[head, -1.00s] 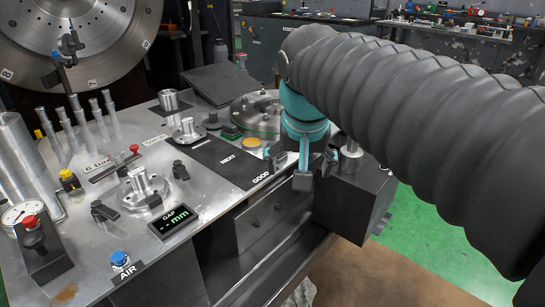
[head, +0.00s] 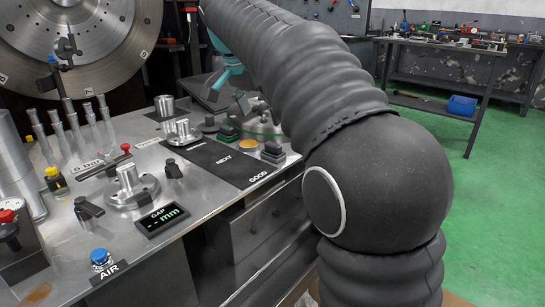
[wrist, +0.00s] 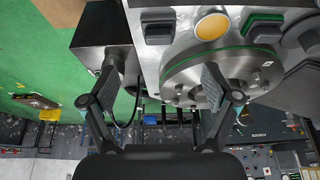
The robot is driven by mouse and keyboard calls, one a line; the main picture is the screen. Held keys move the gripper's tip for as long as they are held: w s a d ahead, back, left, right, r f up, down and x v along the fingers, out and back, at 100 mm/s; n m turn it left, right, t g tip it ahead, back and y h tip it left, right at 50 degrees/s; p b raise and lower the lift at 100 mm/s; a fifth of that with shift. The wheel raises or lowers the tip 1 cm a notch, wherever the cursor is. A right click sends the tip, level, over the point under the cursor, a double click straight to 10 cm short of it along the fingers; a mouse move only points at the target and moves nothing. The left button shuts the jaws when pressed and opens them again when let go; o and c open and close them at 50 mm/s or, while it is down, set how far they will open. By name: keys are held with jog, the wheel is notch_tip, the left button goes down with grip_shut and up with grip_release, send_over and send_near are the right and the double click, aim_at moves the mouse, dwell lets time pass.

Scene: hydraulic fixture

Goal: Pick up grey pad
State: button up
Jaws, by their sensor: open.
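A dark grey block-like pad (head: 272,152) sits on the metal bench (head: 215,190), beside the GOOD end of the black strip. It also shows in the wrist view as a dark pad (wrist: 157,27) at the top, left of a yellow disc (wrist: 212,25). My gripper (head: 228,99) is above the back of the bench, beyond and above the pad. In the wrist view my gripper (wrist: 160,86) has its two fingers wide apart with nothing between them. The pad lies apart from both fingers.
A green-edged pad (head: 228,132) and a yellow disc (head: 249,144) sit beside the grey pad. A round metal fixture (wrist: 210,75) stands behind the right finger in the wrist view. Metal posts (head: 127,182) and knobs crowd the left. The black strip (head: 205,155) is mostly bare.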

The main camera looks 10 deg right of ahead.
aim_at(273, 144)
jog(key=b+x, duration=0.2)
jog(key=x, duration=0.8)
jog(key=shift+d+f+b, duration=0.2)
jog(key=shift+f+b, duration=0.05)
jog(key=shift+b, duration=0.15)
jog(key=shift+c, duration=0.2)
jog(key=c, duration=1.2)
